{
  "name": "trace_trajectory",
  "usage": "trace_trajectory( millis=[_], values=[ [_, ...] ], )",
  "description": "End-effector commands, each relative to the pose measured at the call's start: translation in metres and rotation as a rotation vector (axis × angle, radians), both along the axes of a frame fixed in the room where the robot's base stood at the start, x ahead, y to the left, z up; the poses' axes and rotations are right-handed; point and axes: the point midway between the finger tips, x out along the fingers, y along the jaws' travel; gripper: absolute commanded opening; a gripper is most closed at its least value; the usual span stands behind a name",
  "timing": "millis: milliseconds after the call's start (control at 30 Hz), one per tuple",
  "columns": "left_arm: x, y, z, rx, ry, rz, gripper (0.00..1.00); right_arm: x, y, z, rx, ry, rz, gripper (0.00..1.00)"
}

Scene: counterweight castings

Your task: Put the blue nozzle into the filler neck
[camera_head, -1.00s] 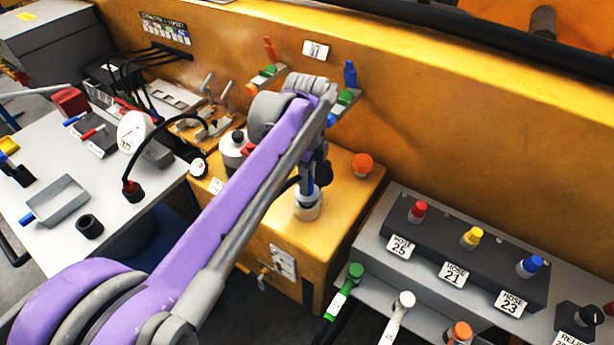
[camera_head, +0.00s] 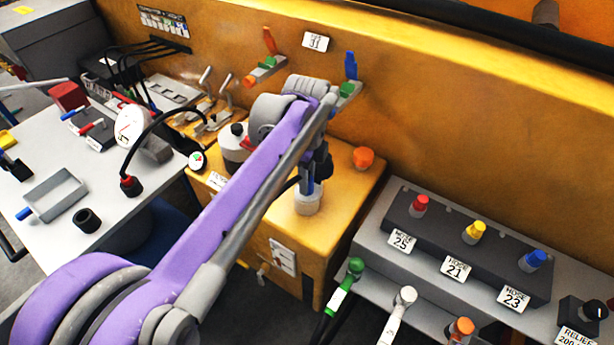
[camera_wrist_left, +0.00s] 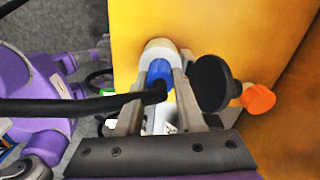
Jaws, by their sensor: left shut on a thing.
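The blue nozzle (camera_head: 308,187) is in my left gripper (camera_head: 312,174), on the yellow housing in the middle of the head view. In the left wrist view the nozzle (camera_wrist_left: 159,71) sits between the two grey fingers of the gripper (camera_wrist_left: 156,80), with a black hose running from it to the left. The pale, round filler neck (camera_head: 307,204) is directly below the nozzle; its ring (camera_wrist_left: 158,47) shows beyond the nozzle's tip. The nozzle lines up with the neck, but I cannot tell how deep it sits. My right gripper is not in view.
An orange knob (camera_head: 363,157) stands right of the neck. A dark round disc (camera_wrist_left: 210,83) is close beside the right finger in the wrist view. The yellow wall (camera_head: 440,130) rises behind. A hose block (camera_head: 465,240) with coloured caps lies to the right.

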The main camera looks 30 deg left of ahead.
Motion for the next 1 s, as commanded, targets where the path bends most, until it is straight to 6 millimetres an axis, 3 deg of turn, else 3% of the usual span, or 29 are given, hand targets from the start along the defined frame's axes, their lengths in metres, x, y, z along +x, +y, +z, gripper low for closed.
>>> trace_trajectory(
  millis=[300, 333, 533, 833, 1000],
  values=[
    [0.0, 0.0, -0.008, 0.0, 0.0, 0.0, 0.0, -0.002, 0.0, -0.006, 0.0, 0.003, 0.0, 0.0],
    [0.0, 0.0, -0.009, 0.0, 0.0, 0.0, 0.39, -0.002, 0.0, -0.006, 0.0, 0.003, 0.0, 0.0],
    [0.0, 0.0, -0.008, 0.0, 0.0, 0.0, 0.72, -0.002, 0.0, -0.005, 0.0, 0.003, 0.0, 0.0],
    [0.0, 0.0, -0.006, 0.0, 0.0, 0.0, 0.72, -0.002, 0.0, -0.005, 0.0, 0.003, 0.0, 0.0],
    [0.0, 0.0, 0.013, 0.0, 0.0, 0.0, 0.72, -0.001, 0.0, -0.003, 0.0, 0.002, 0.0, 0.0]
  ],
)
